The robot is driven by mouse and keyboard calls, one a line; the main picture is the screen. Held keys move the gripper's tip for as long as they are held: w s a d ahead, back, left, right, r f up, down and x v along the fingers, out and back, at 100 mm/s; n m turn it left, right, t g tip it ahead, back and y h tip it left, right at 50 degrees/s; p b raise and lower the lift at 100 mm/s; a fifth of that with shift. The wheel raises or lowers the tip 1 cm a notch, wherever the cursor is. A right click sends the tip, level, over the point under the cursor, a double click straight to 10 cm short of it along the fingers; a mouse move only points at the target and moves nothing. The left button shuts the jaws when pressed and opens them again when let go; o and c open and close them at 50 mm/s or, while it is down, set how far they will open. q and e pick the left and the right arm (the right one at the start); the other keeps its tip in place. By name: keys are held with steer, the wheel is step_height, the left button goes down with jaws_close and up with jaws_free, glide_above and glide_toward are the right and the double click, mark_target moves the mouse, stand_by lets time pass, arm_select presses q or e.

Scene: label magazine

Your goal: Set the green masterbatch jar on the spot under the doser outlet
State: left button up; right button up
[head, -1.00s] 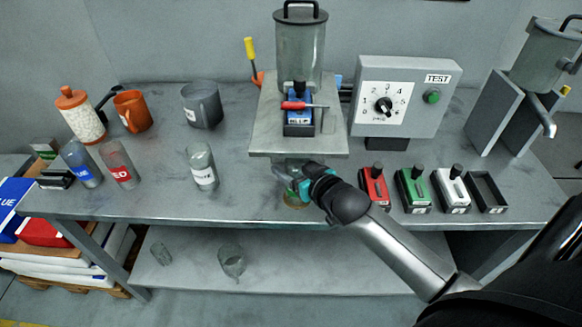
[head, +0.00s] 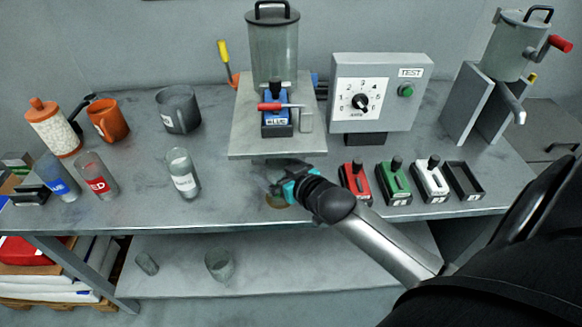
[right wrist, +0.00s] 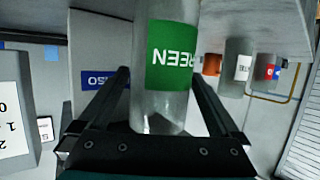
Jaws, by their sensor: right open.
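The green masterbatch jar, clear with a green label, shows large in the right wrist view (right wrist: 172,60). It stands between the fingers of my right gripper (right wrist: 160,78), which are open on either side of it. In the head view my right gripper (head: 275,184) reaches in below the front edge of the doser platform (head: 240,143); the jar there is mostly hidden by the gripper and hard to make out. A yellowish spot (head: 276,202) shows on the bench just below the gripper. The doser hopper (head: 273,55) stands above; its outlet is hidden. My left gripper is out of view.
A white-labelled jar (head: 182,174), a red jar (head: 97,176) and a blue jar (head: 58,178) stand to the left. Red, green and white slide blocks (head: 395,183) and an empty holder (head: 464,181) lie to the right. A TEST dial box (head: 378,90) stands behind.

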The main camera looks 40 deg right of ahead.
steer(key=p+v, duration=0.2)
steer(key=v, duration=0.9)
